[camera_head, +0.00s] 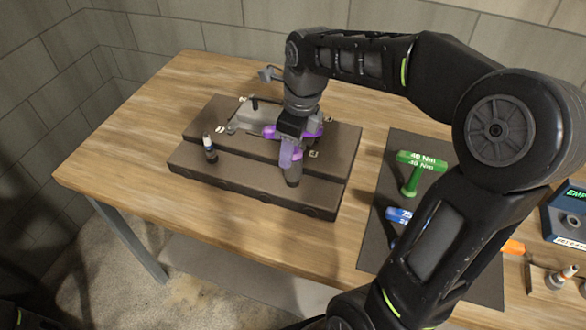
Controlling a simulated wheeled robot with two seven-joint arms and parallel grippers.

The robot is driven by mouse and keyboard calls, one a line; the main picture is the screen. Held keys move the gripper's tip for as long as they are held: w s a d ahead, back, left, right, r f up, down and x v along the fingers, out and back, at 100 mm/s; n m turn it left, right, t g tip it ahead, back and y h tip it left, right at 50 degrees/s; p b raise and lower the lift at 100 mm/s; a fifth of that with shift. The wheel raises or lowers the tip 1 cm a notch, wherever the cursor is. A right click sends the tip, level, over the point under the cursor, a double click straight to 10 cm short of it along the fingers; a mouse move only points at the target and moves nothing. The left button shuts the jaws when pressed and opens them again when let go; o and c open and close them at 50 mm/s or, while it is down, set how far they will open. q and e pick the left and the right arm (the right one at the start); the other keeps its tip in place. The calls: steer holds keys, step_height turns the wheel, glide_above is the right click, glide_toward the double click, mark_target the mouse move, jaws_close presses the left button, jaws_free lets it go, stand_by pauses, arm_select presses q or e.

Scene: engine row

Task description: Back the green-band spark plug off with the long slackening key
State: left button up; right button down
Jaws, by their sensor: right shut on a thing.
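My right gripper (292,126) is shut on a purple T-handled key (290,155), above the dark stepped engine block (255,193). The key points down, and its dark lower end (293,176) reaches the front step of the block. I cannot tell whether it sits on a plug there. A plug (209,148) with a white and blue top stands upright on the same step, farther left. No green band can be made out on any plug. My left gripper is not in view.
A green key (421,160) marked 40 Nm and a blue key (399,214) are on the dark mat (402,146). My right arm hides part of the mat. A blue box (567,220) and a plug holder (557,287) are at right. The table's left side is clear.

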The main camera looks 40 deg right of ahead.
stand_by(0.3)
steer(key=n, duration=0.3)
steer(key=n+g, duration=0.1)
steer(key=n, duration=0.4)
steer(key=shift+s+y, duration=0.1)
steer(key=shift+y, duration=0.3)
steer(key=n, duration=0.5)
steer(key=shift+s+a+g, duration=0.1)
steer(key=shift+g, duration=0.3)
steer(key=n, duration=0.4)
steer(key=shift+s+g, duration=0.1)
steer(key=shift+g, duration=0.2)
